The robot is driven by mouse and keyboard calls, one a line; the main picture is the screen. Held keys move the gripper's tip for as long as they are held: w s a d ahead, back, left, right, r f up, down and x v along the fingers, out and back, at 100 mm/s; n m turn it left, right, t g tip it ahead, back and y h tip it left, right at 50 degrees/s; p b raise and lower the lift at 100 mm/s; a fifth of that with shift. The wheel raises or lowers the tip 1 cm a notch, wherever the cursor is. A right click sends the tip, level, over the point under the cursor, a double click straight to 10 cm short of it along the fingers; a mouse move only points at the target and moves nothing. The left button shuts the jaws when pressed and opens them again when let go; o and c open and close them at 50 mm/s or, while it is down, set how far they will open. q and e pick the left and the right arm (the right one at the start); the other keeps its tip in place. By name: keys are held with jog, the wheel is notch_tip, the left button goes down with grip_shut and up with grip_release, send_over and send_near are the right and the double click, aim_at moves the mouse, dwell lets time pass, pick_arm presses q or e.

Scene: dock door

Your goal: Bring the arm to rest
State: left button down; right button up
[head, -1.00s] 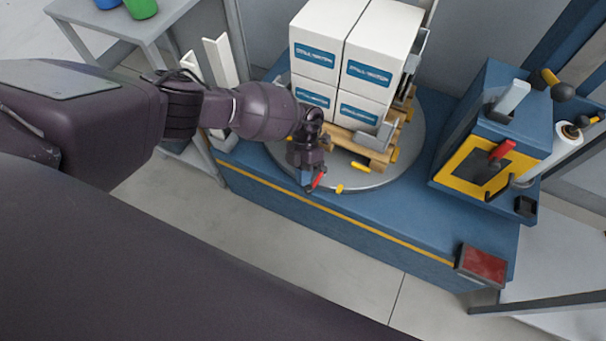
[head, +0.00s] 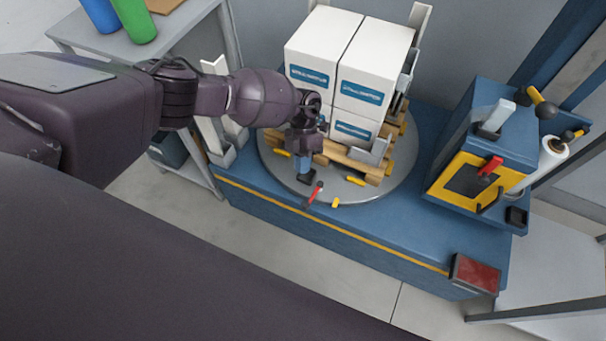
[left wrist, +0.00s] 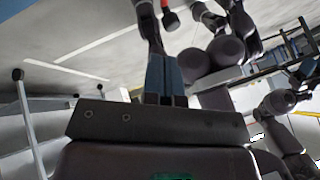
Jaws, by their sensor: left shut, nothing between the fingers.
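My left arm comes in from the left in the head view and ends over the near-left part of the turntable. My left gripper (head: 305,175) points downward there, its blue fingers with dark tips together and empty. In the left wrist view the closed fingers (left wrist: 165,80) show in the middle, with nothing between them. A small red-handled lever (head: 314,193) stands at the turntable's near rim, just beside and below the fingertips in the picture. A red-tipped part (left wrist: 170,19) shows beyond the fingers in the left wrist view. My right gripper cannot be made out.
White boxes (head: 362,75) are stacked on a wooden pallet (head: 345,161) on the round grey turntable (head: 395,183), close to my gripper. A blue control box (head: 510,140) stands at right. A side table (head: 190,25) holds a green cylinder (head: 135,20). Floor is clear in front.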

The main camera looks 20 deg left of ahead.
pick_arm(q)
jog(key=shift+v, duration=0.8)
jog(key=shift+s+d, duration=0.1)
